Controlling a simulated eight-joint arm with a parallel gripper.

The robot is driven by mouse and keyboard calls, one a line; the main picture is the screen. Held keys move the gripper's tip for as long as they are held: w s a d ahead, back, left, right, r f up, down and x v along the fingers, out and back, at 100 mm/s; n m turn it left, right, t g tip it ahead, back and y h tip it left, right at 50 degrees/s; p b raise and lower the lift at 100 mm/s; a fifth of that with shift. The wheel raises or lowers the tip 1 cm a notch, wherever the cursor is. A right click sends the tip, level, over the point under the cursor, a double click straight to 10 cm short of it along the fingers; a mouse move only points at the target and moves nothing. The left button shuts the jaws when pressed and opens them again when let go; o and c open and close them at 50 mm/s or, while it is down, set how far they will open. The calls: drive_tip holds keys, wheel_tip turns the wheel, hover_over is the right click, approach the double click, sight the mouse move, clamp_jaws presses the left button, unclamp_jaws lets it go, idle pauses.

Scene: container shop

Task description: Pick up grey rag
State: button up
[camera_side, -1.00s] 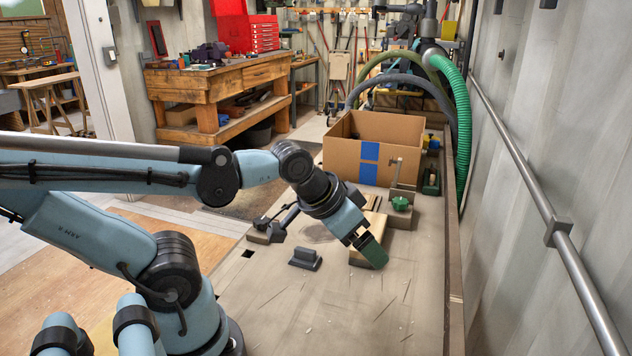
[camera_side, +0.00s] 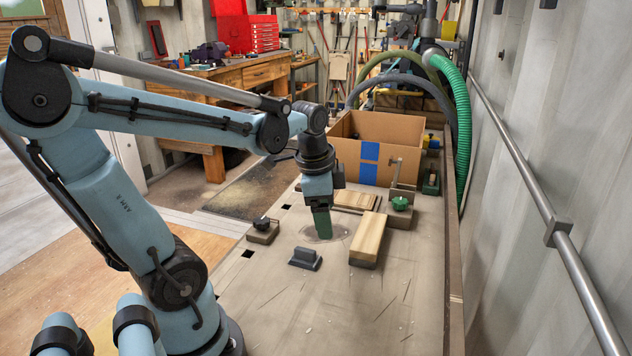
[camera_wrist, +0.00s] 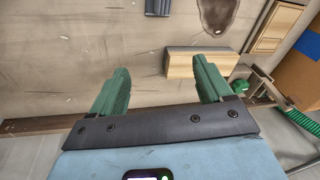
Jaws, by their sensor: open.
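I see nothing that is clearly a grey rag. A flat grey-brown patch (camera_side: 342,232) lies on the bench; it also shows at the top of the wrist view (camera_wrist: 218,12). I cannot tell whether it is cloth or a stain. My gripper (camera_side: 322,226) points down above the bench by this patch, hiding part of it in the side view. In the wrist view its green fingers (camera_wrist: 160,68) are wide apart with nothing between them.
A pale wood block (camera_side: 367,240) lies right of my gripper. A dark grey block (camera_side: 305,259) sits in front and a small clamp-like fixture (camera_side: 263,231) to the left. Behind are boards (camera_side: 355,200), a green-knobbed fixture (camera_side: 400,203) and a cardboard box (camera_side: 393,166). The front bench is clear.

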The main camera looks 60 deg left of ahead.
sight(305, 248)
drive_tip(key=s+a+f+m+g, duration=0.1)
drive_tip(key=s+a+m+g, duration=0.15)
drive_tip(key=a, duration=0.35)
drive_tip(key=shift+m+h, duration=0.35)
drive_tip(key=shift+h, duration=0.05)
drive_tip(key=shift+w+d+f, duration=0.15)
drive_tip(key=shift+f, duration=2.85)
drive_tip(key=shift+w+d+f, duration=0.1)
drive_tip(key=shift+w+f, duration=0.05)
drive_tip(key=shift+f, duration=2.85)
drive_tip(key=shift+c, duration=0.2)
drive_tip(key=c, duration=1.1)
drive_tip(key=shift+r, duration=0.15)
